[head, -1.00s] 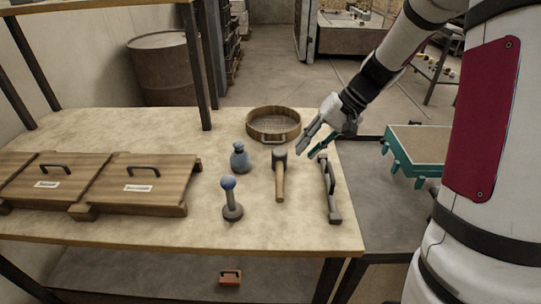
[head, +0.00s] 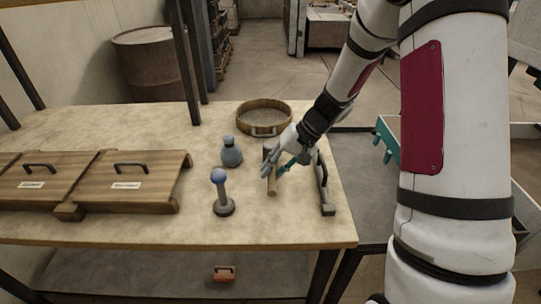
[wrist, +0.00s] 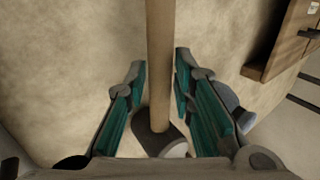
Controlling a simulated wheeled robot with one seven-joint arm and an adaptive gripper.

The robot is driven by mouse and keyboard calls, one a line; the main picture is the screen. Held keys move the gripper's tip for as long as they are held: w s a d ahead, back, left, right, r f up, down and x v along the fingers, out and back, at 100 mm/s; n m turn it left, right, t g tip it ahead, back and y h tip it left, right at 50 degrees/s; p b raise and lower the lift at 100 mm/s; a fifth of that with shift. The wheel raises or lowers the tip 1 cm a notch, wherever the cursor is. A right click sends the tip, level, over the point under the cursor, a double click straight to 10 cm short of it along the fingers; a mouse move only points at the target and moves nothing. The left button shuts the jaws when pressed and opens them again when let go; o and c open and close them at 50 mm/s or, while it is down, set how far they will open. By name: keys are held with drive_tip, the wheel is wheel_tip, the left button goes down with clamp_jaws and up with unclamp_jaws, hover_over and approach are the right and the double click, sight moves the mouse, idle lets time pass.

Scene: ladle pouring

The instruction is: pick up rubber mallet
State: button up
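The rubber mallet lies on the table, its wooden handle (head: 272,188) pointing to the table's front edge. Its dark head is mostly hidden by my gripper in the head view. My gripper (head: 272,172) is over the mallet with its teal-padded fingers apart. In the wrist view the handle (wrist: 160,60) runs between the open fingers (wrist: 159,68), with a gap on each side. The dark mallet head (wrist: 158,143) shows near the gripper's base. I cannot tell how far the fingertips are above the table.
A grey metal tool (head: 322,185) lies close right of the mallet. A round wooden sieve (head: 264,130) is behind. Wooden lidded boxes (head: 130,185) fill the table's left.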

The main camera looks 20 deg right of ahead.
drive_tip(key=shift+x, duration=0.8)
drive_tip(key=shift+c, duration=0.6)
clamp_jaws()
drive_tip(key=shift+r, duration=0.1)
